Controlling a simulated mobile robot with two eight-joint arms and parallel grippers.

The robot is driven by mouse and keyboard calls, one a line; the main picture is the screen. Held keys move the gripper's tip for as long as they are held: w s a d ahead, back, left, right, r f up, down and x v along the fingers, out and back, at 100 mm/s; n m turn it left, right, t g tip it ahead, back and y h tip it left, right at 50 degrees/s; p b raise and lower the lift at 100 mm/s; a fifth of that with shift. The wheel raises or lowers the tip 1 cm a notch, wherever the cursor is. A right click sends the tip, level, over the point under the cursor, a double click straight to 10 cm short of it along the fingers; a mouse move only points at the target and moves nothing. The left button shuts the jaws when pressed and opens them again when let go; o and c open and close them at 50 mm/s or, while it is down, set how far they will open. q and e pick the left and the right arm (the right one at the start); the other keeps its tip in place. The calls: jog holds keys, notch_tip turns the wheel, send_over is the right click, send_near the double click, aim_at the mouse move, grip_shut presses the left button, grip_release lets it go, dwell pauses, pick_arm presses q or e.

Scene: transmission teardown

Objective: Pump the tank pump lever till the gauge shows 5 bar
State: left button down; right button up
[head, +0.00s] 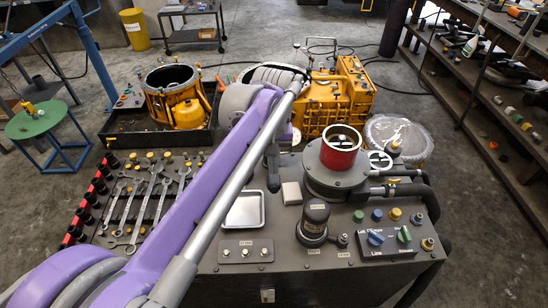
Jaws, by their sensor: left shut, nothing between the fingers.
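My left arm reaches in from the lower left. Its dark gripper (273,186) hangs fingers-down above the grey bench, shut and empty, left of the round grey tank (336,183). A red cylinder (340,150) sits on top of this tank. A white-faced round dial (380,160), which looks like the gauge, stands right of the tank; its reading is too small to tell. I cannot make out the pump lever for certain; my arm covers part of the bench. No contact shows between the gripper and a lever. My right gripper is not in view.
The bench also bears a black capped cylinder (315,213), a white tray (246,209) and a switch panel (390,241). Wrenches (157,198) lie at left. Yellow housings (185,107) stand behind. Shelves (500,130) line the right; open floor lies between.

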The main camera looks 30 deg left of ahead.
aim_at(273, 179)
pick_arm(q)
jog(key=shift+f, duration=0.8)
jog(key=shift+w, duration=0.1)
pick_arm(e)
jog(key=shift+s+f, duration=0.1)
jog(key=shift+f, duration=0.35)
pick_arm(q)
jog(key=shift+f+b, duration=1.05)
jog(key=shift+f, duration=0.65)
jog(key=shift+f+b, duration=1.25)
jog(key=shift+f, duration=0.95)
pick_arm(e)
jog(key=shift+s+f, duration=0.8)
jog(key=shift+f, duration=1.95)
pick_arm(q)
jog(key=shift+r+p, duration=2.6)
jog(key=shift+r, duration=1.5)
jog(key=shift+f, duration=0.1)
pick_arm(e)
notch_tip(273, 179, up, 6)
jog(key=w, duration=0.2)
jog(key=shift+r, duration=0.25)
